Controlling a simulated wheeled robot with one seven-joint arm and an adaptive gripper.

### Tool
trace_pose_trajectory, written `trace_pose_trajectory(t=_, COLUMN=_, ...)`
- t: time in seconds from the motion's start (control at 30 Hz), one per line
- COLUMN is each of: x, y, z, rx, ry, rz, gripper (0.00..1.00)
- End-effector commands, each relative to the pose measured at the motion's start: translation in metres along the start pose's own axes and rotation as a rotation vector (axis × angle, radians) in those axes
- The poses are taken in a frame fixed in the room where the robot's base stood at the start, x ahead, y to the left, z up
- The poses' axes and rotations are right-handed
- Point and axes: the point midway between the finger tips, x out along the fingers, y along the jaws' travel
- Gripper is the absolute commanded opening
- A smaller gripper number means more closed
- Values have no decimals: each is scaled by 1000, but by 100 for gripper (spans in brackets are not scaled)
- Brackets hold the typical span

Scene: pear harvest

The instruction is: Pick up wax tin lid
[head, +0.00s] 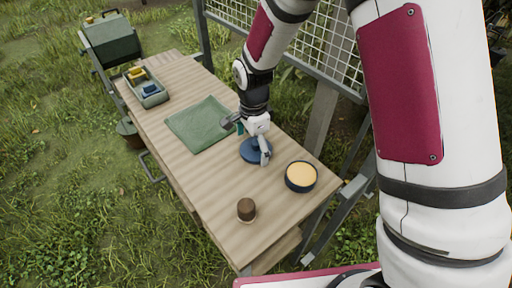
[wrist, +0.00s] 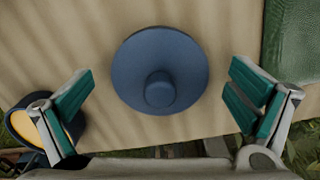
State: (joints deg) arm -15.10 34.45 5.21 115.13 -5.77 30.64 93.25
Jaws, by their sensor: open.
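The wax tin lid (head: 251,153) is a round dark blue disc with a knob on top. It lies flat on the wooden table, partly hidden by my gripper in the head view. In the wrist view the lid (wrist: 160,70) lies between the open fingers, a little beyond the line of their tips, with its knob facing the camera. My gripper (head: 252,143) is over the lid, open and empty. Its green-padded fingers (wrist: 160,100) stand apart on either side of the lid, with gaps on both sides. The open wax tin (head: 301,176) with yellow wax stands to the right of the lid.
A brown cork-like piece (head: 246,209) stands near the table's front end. A green cloth (head: 201,124) lies left of the gripper. A grey tray (head: 149,93) with yellow and blue items sits at the far end. A wire mesh panel (head: 300,40) stands behind the table (head: 195,185).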

Motion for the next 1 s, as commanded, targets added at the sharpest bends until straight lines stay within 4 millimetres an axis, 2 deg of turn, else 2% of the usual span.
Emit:
trace_pose_trajectory(t=0.03, x=0, y=0, z=0, rx=0, ry=0, rz=0, gripper=93)
trace_pose_trajectory(t=0.2, x=0, y=0, z=0, rx=0, ry=0, rz=1, gripper=57)
trace_pose_trajectory(t=0.5, x=0, y=0, z=0, rx=0, ry=0, rz=1, gripper=57)
trace_pose_trajectory(t=0.63, x=-7, y=0, z=0, rx=0, ry=1, rz=0, gripper=57)
trace_pose_trajectory(t=1.0, x=-74, y=-1, z=0, rx=1, ry=0, rz=-4, gripper=57)
